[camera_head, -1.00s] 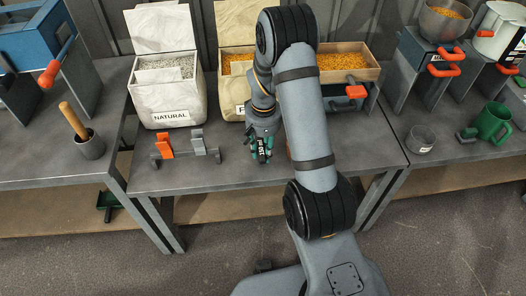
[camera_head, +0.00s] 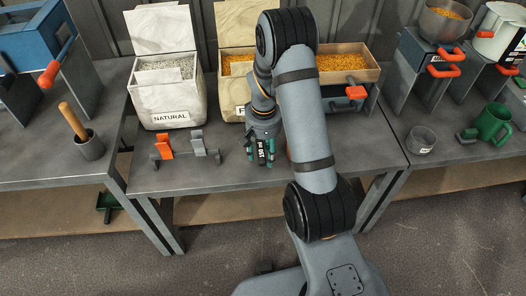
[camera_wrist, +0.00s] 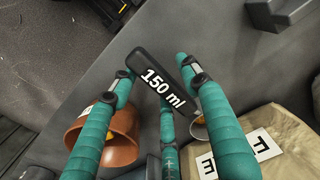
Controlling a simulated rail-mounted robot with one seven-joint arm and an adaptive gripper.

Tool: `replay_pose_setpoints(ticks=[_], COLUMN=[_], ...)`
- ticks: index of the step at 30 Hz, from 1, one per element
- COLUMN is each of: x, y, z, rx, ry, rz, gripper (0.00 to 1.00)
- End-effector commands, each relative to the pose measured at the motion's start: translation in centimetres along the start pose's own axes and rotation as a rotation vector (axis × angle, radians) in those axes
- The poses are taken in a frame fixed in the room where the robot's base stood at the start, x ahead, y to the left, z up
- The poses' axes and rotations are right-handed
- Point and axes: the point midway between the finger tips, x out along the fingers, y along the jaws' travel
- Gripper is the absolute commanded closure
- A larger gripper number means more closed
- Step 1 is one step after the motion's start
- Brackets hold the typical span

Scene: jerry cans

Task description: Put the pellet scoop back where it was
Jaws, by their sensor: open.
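The pellet scoop's dark handle (camera_wrist: 157,75), marked "150 ml", lies between my gripper's teal fingers in the wrist view. What looks like its metal bowl (camera_wrist: 199,129) shows partly behind the right finger. My gripper (camera_wrist: 158,72) is open around the handle; I cannot tell whether any finger touches it. In the head view my gripper (camera_head: 259,160) is over the middle bench, in front of the pellet bag, and the handle's label (camera_head: 261,152) shows among its fingers. An orange-brown bowl (camera_wrist: 122,150) shows behind the left finger in the wrist view.
The NATURAL bag (camera_head: 168,100) and a two-post rest (camera_head: 198,145) with an orange clip (camera_head: 164,146) stand left of my gripper. A wooden box of orange pellets (camera_head: 345,63) is behind my arm.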

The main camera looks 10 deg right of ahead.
Motion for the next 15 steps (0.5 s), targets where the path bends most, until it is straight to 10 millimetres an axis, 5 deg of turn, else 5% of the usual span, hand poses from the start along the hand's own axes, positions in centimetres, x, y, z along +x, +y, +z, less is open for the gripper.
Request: replay_pose_setpoints(ticks=[5,15], x=[-1.2,-8.3], y=[0.0,0.0], z=[-0.1,-0.2], rx=[0.001,0.000], ry=[0.003,0.006], rz=[-0.001,-0.001], gripper=[0.54,0.54])
